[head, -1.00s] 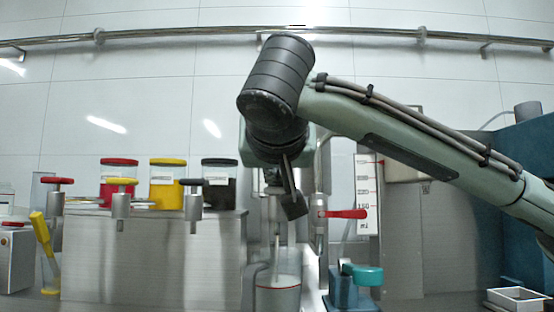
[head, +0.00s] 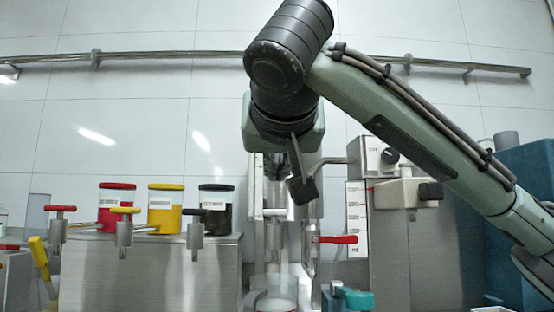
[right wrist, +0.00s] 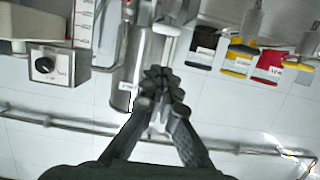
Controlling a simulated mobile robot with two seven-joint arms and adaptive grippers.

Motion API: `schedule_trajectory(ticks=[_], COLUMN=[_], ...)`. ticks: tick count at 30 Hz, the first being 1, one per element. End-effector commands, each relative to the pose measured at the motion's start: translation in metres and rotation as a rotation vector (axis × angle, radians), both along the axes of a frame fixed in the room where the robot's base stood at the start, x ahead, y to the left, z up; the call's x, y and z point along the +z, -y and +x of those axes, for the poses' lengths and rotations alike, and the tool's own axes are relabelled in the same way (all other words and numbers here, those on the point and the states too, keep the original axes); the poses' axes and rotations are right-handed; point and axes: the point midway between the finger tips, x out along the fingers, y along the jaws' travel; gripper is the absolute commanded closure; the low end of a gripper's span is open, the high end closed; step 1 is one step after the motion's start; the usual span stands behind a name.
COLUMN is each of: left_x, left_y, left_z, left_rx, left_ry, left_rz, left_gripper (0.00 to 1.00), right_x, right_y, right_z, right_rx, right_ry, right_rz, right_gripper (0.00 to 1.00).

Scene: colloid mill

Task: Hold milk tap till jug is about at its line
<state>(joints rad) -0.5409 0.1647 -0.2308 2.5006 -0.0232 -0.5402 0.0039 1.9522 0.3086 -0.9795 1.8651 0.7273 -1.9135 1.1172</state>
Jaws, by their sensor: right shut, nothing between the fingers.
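The jug (head: 276,291) stands at the bottom edge of the head view, cut off below, with pale milk inside. Its line is not clear now. A steel vessel (right wrist: 152,55) with a label stands behind my right gripper in the right wrist view, and a pale T-shaped tap handle (right wrist: 166,29) shows beyond the fingers. My right gripper (right wrist: 163,82) is shut and empty in front of the vessel, apart from the handle in the picture. In the head view the right gripper (head: 302,188) hangs above the jug and hides part of the vessel. My left gripper is not in view.
A red-handled valve (head: 335,239) and a ml scale (head: 357,220) stand to the right of the jug. A teal-handled part (head: 357,299) is lower right. Red (head: 116,207), yellow (head: 164,208) and dark (head: 216,209) jars stand on a steel box at left.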

Motion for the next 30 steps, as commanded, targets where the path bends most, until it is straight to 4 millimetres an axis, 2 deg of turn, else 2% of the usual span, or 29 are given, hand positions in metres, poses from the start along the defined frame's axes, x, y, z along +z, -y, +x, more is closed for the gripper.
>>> schedule_trajectory(ticks=[3, 9, 30], left_x=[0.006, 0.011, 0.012], left_y=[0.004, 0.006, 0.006], left_z=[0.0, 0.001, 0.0], left_rx=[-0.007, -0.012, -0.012], left_ry=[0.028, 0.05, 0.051], left_rz=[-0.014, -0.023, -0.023], left_gripper=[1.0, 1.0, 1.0], right_x=[0.004, 0.008, 0.008], right_y=[-0.001, 0.0, 0.0], right_z=[-0.018, -0.03, -0.031], right_rx=[0.003, 0.001, 0.001], right_ry=[0.001, 0.0, 0.0], right_rz=[0.0, 0.0, 0.0], right_gripper=[1.0, 1.0, 1.0])
